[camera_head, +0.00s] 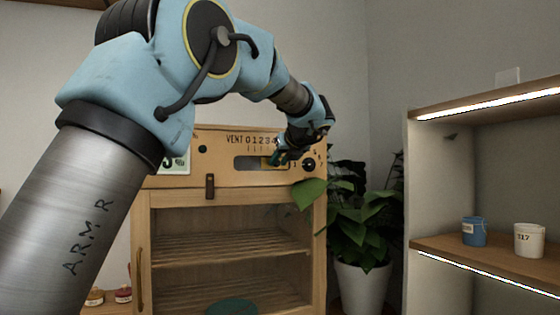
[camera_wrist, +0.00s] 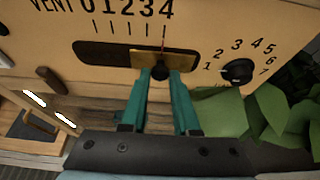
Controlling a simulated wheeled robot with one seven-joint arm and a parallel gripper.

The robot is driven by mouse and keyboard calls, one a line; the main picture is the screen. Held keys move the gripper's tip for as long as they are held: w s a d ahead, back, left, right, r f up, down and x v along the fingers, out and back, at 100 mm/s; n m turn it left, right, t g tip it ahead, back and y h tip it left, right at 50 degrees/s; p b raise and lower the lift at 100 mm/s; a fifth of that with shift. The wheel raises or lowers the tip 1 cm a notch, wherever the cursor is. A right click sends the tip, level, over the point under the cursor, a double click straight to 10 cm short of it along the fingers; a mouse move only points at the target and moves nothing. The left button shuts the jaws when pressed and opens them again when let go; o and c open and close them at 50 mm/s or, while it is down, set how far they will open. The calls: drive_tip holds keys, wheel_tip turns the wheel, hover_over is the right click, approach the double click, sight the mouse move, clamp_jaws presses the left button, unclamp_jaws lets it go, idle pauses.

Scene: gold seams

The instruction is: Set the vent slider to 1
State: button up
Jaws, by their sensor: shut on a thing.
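The vent panel (camera_head: 222,142) is the wooden top front of a cabinet, with a scale from 0 to 4 above a dark slot (camera_wrist: 100,55). The vent slider is a brass plate (camera_wrist: 183,60) with a dark round knob (camera_wrist: 159,71). It sits at the right end of the slot, and its red pointer line is at the 4 mark. My gripper (camera_wrist: 161,77) has its teal fingers shut on the knob, one on each side. In the head view, my gripper (camera_head: 283,154) is at the slot's right end and partly covers the slider.
A black dial (camera_wrist: 238,72) numbered 1 to 7 is just right of the slot. Green plant leaves (camera_head: 310,192) reach in front of the panel's lower right. The slot left of the slider is clear. A shelf unit (camera_head: 432,170) with a blue cup (camera_head: 474,232) and white cup (camera_head: 529,240) stands right.

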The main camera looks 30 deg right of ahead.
clamp_jaws()
idle(0.8)
drive_tip(key=shift+a, duration=0.1)
